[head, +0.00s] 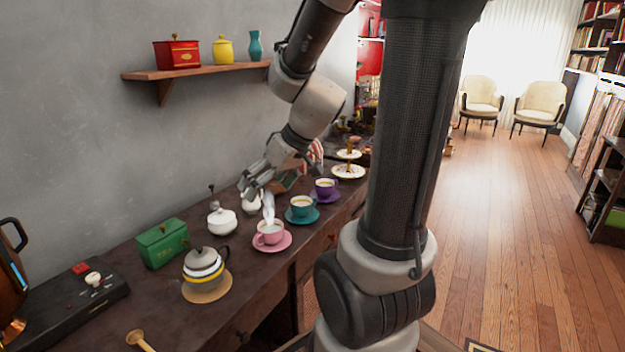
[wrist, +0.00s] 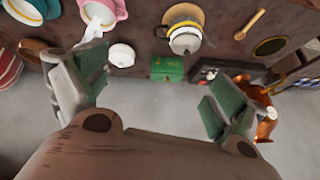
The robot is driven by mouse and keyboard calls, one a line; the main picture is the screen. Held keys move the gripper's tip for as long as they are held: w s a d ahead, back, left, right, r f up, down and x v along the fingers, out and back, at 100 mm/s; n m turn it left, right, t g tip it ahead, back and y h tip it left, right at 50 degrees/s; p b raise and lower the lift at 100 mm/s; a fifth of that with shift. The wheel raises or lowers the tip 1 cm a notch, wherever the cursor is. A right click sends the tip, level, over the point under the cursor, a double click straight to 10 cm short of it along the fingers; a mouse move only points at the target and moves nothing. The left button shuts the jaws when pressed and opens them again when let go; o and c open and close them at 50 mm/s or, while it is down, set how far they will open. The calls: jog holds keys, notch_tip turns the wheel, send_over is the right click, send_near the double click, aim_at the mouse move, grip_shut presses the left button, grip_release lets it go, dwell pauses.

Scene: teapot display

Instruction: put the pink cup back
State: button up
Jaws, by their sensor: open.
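The pink cup (head: 268,233) stands upright on a pink saucer (head: 286,244) near the counter's front edge. A pale, whitish shape like steam rises above the cup; I cannot tell exactly what it is. Part of the pink saucer shows at the top of the wrist view (wrist: 122,9), with the pale shape over it. My gripper (head: 256,184) is open and empty, above and behind the pink cup in the head view. In the wrist view my gripper (wrist: 168,75) has its two fingers wide apart, with nothing between them.
A teal cup (head: 301,207) and a purple cup (head: 325,188) stand beyond the pink one. A white sugar pot (head: 222,222), green box (head: 162,243) and striped teapot (head: 203,267) crowd the counter's left side. A wall shelf (head: 195,71) hangs above.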

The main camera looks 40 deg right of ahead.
jog(key=s+d+r+m+h, duration=0.1)
jog(key=s+r, duration=0.2)
jog(key=s, duration=0.4)
jog(key=s+d+r+m+g+h, duration=0.1)
jog(key=s+r, duration=0.3)
jog(key=s, duration=0.4)
jog(key=shift+s+r+g+h, duration=0.2)
jog(key=shift+g+h, duration=0.1)
jog(key=shift+h, duration=0.3)
jog(key=shift+c, duration=0.2)
